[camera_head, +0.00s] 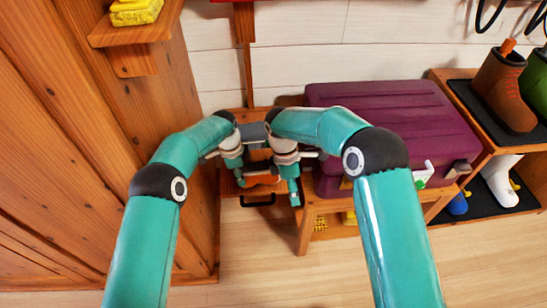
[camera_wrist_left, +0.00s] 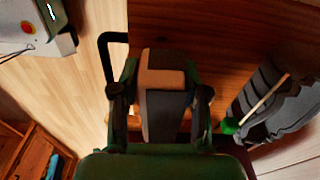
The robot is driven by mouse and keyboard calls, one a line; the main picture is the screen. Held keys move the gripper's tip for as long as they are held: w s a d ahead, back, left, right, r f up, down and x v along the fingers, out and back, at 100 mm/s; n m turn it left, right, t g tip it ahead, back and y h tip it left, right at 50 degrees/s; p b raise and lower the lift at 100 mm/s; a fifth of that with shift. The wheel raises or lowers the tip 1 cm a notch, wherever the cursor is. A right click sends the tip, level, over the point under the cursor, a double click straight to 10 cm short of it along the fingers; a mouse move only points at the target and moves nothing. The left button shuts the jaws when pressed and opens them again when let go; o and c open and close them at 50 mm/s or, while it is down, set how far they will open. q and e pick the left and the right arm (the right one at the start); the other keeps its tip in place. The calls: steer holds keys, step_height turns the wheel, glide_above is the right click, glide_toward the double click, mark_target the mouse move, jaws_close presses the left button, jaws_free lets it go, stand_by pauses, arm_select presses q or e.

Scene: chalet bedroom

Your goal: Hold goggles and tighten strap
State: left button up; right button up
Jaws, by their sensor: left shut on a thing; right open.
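My left gripper (camera_head: 238,170) is low over the small wooden stand in the head view. In the left wrist view its fingers (camera_wrist_left: 162,108) are shut on an orange-and-dark block-like piece (camera_wrist_left: 163,82), possibly part of the goggles; I cannot tell which part. An orange patch (camera_head: 263,180) shows between the grippers in the head view. A dark grey piece (camera_head: 253,131) lies behind them, partly hidden by the arms. My right gripper (camera_head: 291,180) is open, just right of the left one. The strap cannot be made out clearly.
A purple case (camera_head: 400,112) sits on a wooden bench right of my grippers. A boot rack (camera_head: 485,145) stands further right. A wooden wall (camera_head: 60,130) is close on the left. A black handle (camera_head: 258,203) juts out at the stand's front. Floor in front is clear.

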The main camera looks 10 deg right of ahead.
mark_target(259, 175)
steer(key=w+a+r+t+y, duration=0.2)
steer(key=w+r+t+y, duration=0.15)
steer(key=w+r, duration=0.8)
steer(key=shift+n+g, duration=0.35)
steer(key=shift+n, duration=0.05)
steer(key=shift+w+a+f, duration=0.15)
steer(key=shift+a+f, duration=0.15)
steer(key=shift+f, duration=1.6)
steer(key=shift+w+a+f, duration=0.15)
steer(key=shift+a+f, duration=0.2)
steer(key=shift+f, duration=1.55)
steer(key=shift+w+a+f, duration=0.15)
steer(key=shift+a+f, duration=0.15)
steer(key=shift+f, duration=1.6)
steer(key=shift+a, duration=0.1)
steer(key=c, duration=0.8)
